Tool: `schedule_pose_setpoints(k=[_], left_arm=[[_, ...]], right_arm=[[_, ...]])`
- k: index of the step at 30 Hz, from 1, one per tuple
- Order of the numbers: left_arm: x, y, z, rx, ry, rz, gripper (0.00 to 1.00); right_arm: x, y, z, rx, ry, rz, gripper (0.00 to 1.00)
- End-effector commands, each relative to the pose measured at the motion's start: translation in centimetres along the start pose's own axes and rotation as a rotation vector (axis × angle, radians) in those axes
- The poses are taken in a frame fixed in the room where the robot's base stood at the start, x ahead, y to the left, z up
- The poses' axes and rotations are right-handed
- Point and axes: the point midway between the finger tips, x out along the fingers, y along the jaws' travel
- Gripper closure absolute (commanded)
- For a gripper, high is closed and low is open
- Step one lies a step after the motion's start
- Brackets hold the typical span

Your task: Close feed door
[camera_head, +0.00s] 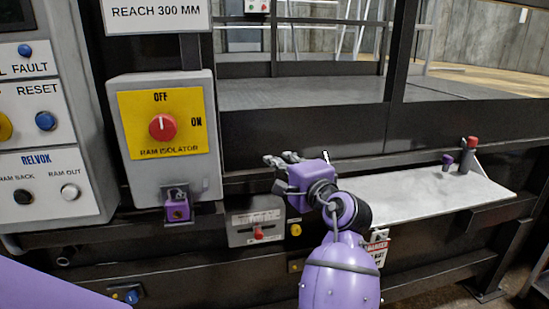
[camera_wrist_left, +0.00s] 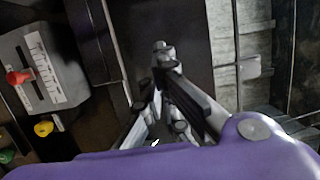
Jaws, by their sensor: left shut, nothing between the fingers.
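My left gripper (camera_head: 282,160) is shut and empty in front of the machine's dark frame, right of the isolator box. In the left wrist view its fingers (camera_wrist_left: 160,75) meet in front of a dark panel (camera_wrist_left: 183,28). I cannot tell whether the fingertips touch it. No part is clearly recognisable as the feed door. An opening (camera_head: 310,92) with dark posts shows behind and above the gripper, and a flat grey plate (camera_head: 425,195) juts out to its right. My right gripper is not in view.
The grey isolator box (camera_head: 118,130) with a red knob (camera_head: 162,127) stands left. A purple padlock-like block (camera_head: 177,207) hangs below it. A small grey box with a red lever (camera_head: 259,233) sits below the gripper. A red-capped pin (camera_head: 467,155) stands on the plate.

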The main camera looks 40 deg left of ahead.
Motion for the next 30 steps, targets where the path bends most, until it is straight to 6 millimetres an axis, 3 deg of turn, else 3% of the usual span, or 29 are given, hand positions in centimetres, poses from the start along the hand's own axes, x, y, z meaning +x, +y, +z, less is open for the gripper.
schedule_pose_setpoints(k=[4,12,18,21,24,30], left_arm=[[-0.6,-1.5,-0.6,-0.027,0.005,-0.018,1.0],[1.8,-11.5,-5.7,-0.066,-0.074,-0.117,1.0],[3.9,-16.4,-5.3,-0.04,-0.315,-0.082,1.0],[4.1,-16.4,-4.4,-0.016,-0.43,-0.048,1.0],[3.8,-14.9,-3.8,0.013,-0.508,-0.018,1.0],[4.3,-14.4,-2.5,-0.005,-0.545,0.001,1.0]], right_arm=[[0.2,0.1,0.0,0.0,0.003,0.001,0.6],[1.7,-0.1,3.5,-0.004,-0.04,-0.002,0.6],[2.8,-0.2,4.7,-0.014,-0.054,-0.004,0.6],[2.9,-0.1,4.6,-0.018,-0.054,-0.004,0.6],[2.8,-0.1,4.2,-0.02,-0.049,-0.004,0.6],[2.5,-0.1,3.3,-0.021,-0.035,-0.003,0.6]])
